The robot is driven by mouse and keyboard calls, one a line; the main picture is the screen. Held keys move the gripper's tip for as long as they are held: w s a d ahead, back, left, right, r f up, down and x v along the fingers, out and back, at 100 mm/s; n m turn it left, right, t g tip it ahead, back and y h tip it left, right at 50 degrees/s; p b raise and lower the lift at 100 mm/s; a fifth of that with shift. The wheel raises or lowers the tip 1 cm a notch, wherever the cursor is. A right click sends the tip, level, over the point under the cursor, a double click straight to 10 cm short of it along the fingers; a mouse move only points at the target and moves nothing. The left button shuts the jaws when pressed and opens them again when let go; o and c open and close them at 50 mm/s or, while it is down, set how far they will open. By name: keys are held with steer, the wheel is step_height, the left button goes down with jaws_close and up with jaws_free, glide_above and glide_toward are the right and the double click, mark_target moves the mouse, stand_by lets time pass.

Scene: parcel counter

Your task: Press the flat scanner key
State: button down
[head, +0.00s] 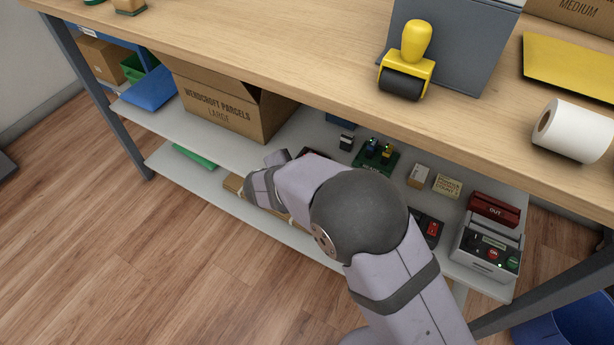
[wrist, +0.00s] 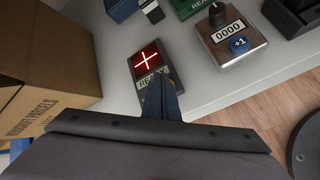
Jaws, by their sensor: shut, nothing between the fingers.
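A flat dark scanner unit (wrist: 139,94) with a lit red window (wrist: 147,62) marked by a white cross lies on the grey shelf in the wrist view. A pale key or label beginning "READ" (wrist: 147,82) sits at its near end, partly covered by my fingers. My gripper (wrist: 157,78) is shut and empty, its fingertips over the right side of this pale part. I cannot tell whether they touch it. In the head view my arm hides the fingertips, and I cannot make out the scanner there with certainty.
A large cardboard box (wrist: 52,65) stands close on the left. A counter reading 0000 (wrist: 230,38) with a blue +1 button is to the right. The tabletop (head: 290,40) overhangs the shelf. A receipt-like machine (head: 487,245) stands at the shelf's right end.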

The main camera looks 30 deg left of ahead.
steer(key=shift+r, duration=0.15)
step_height(320, 180, up, 6)
steer(key=p, duration=0.4)
steer(key=shift+p, duration=0.35)
stand_by(0.4)
